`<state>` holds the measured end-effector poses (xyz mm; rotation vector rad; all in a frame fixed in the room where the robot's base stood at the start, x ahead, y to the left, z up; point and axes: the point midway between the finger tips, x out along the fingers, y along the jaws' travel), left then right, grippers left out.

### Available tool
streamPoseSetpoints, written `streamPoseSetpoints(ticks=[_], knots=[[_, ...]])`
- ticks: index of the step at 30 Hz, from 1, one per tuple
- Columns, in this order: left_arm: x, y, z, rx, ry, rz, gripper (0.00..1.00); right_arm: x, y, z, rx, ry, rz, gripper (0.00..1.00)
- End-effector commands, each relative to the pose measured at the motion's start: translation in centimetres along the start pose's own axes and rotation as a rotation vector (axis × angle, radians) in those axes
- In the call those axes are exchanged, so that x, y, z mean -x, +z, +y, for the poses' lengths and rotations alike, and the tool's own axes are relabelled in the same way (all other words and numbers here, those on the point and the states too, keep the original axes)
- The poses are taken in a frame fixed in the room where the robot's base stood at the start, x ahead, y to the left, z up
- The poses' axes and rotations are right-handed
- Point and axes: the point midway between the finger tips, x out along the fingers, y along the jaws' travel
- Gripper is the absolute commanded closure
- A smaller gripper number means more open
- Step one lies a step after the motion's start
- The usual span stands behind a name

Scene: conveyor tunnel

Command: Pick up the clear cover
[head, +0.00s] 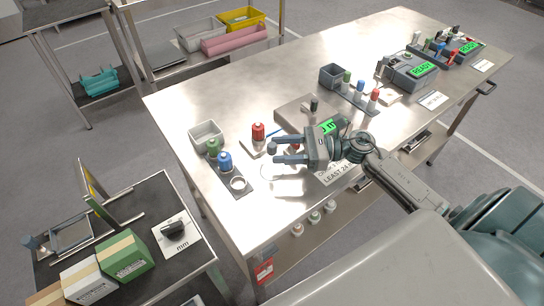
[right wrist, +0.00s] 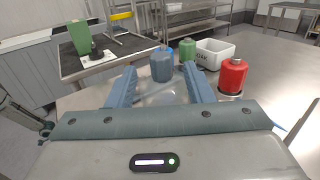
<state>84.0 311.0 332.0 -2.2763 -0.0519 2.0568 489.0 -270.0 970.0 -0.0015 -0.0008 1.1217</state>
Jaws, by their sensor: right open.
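The clear cover (right wrist: 166,93) is a faint transparent shape, seen in the right wrist view between and just beyond my finger tips. In the head view a faint curved clear outline (head: 264,172) shows just left of the fingers; its full edges are hard to make out. My right gripper (head: 276,152) is open, above the left part of the steel table, with its fingers pointing left. Its two blue-grey fingers (right wrist: 160,88) stand apart in the wrist view, and I cannot tell whether they touch the cover. My left gripper is not in view.
A blue bottle (head: 224,161), a green bottle (head: 213,147) and a white ring (head: 238,184) sit on a dark tray left of the gripper. A red bottle (head: 258,131) and grey bin (head: 206,135) stand behind. A device with a green display (head: 329,126) is partly hidden.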

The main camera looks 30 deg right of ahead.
Motion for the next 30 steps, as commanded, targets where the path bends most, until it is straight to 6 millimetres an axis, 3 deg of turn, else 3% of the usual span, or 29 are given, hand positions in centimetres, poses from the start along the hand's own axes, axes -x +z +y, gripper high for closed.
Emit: streamPoseSetpoints(ticks=[6,12,22,23,30], knots=[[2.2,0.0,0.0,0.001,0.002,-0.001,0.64,-2.4,0.5,-0.2,-0.003,-0.001,-0.007,0.53],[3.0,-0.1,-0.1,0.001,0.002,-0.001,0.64,-4.3,0.2,-0.2,-0.001,0.0,-0.003,0.53],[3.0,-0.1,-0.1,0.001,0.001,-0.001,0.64,-4.8,-0.1,-0.1,-0.002,0.001,-0.001,0.53],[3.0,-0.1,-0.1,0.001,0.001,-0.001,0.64,-4.7,-0.1,-0.1,-0.002,0.001,-0.001,0.55],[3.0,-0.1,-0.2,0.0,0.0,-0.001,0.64,-4.7,-0.1,-0.1,-0.002,0.001,-0.001,1.0]])
